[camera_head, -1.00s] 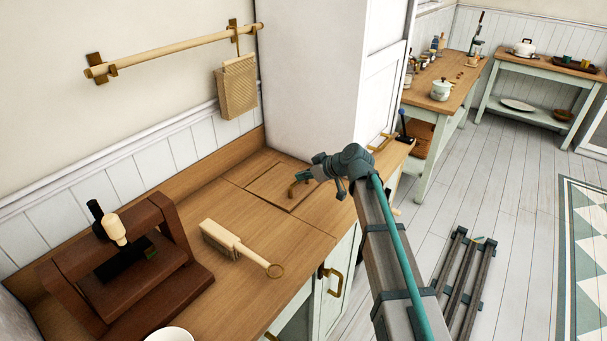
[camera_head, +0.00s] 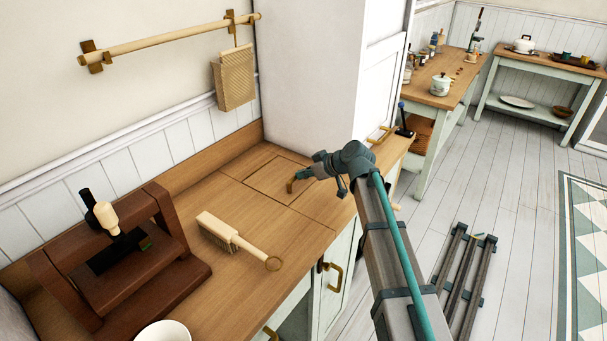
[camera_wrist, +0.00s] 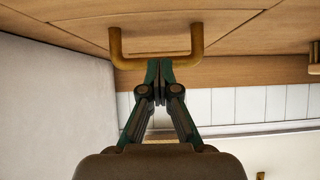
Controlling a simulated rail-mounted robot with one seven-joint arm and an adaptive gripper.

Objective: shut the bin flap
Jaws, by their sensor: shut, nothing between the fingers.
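The bin flap (camera_head: 272,173) is a square wooden panel set in the countertop by the white cabinet wall. It looks level with the wood around it, with thin seams at its edges. Its brass handle (camera_head: 291,184) stands at the flap's front edge; in the wrist view the handle (camera_wrist: 155,63) spans the top centre. My gripper (camera_head: 302,175) is shut and empty, with its fingertips (camera_wrist: 158,68) right at the middle of the handle bar. I cannot tell if they touch it. My gripper and wrist hide the flap's right corner in the head view.
A brush (camera_head: 236,239) lies on the counter (camera_head: 300,228) in front of the flap. A dark wooden press (camera_head: 120,262) and a white bowl (camera_head: 163,332) stand at the left. Bare counter lies around the flap.

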